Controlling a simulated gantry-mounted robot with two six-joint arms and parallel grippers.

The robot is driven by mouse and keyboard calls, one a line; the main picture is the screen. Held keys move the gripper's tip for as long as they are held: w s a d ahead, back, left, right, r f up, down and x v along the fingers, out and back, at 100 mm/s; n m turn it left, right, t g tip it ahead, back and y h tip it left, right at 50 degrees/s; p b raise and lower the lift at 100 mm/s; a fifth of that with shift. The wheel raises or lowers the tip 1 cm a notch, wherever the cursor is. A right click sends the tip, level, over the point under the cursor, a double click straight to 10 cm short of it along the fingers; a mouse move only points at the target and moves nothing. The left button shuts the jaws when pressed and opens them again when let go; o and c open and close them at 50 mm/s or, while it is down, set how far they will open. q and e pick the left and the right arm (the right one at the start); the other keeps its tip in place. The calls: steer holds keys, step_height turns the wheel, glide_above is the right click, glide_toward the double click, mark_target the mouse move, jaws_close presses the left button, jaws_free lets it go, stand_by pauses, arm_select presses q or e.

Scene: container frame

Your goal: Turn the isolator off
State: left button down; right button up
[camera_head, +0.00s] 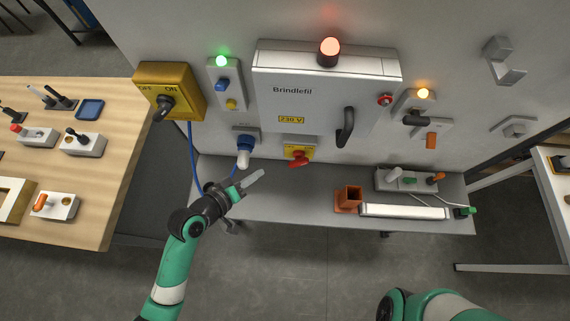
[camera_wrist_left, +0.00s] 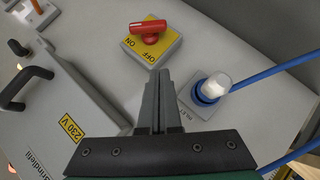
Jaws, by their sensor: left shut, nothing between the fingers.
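A red rotary handle (camera_head: 298,158) sits on a yellow plate on the wall unit, under the Brindlefil cabinet. In the left wrist view the red handle (camera_wrist_left: 148,28) lies roughly sideways on its yellow plate (camera_wrist_left: 165,44), which bears ON and OFF marks. A larger yellow box (camera_head: 184,78) with a black handle and OFF/ON marks is at the upper left. My left gripper (camera_head: 256,177) is shut and empty, below and left of the red handle. In the left wrist view its fingertips (camera_wrist_left: 160,78) point towards the plate, apart from it. My right gripper is out of view.
A blue socket with a white plug (camera_head: 243,157) and blue cable is just left of the red handle. The cabinet (camera_head: 300,110) has a black handle. A shelf holds an orange block (camera_head: 348,196) and a white bar (camera_head: 404,211). A wooden table stands left.

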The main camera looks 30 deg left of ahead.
arm_select(q)
steer(key=b, duration=0.2)
glide_toward(299, 159)
steer(key=w+a+f, duration=0.3)
steer(key=a, duration=0.1)
steer(key=shift+w+d+f+b, duration=0.2)
steer(key=shift+w+d+f, duration=0.2)
steer(key=shift+d+f, duration=0.25)
steer(key=shift+w+d+f+b, duration=0.15)
steer(key=shift+w+d+f, duration=0.2)
steer(key=shift+d+f, duration=0.3)
steer(key=shift+r, duration=0.1)
